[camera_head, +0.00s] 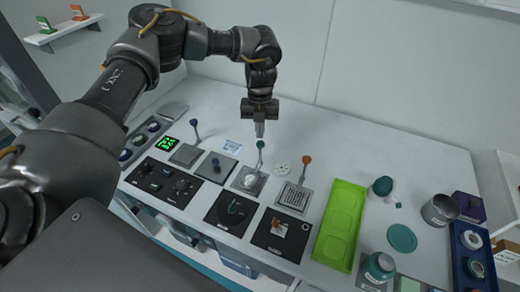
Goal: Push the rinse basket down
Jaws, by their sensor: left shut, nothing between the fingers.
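Several square stations with upright ball-topped handles stand in a row on the white table. The middle one has a round pale insert (249,180) in a square plate and a teal ball handle (260,145); it looks like the rinse basket, but I cannot be sure. To its right is a perforated square plate (294,196) with an orange-topped handle (306,160). My left gripper (259,131) is shut and empty, pointing down just above the teal ball. Whether it touches the ball is unclear. My right gripper is out of view.
Black panels (232,211) line the front. A lime tray (340,225), a teal disc (402,238) and a metal cup (438,210) stand at right. The table behind the handles is clear.

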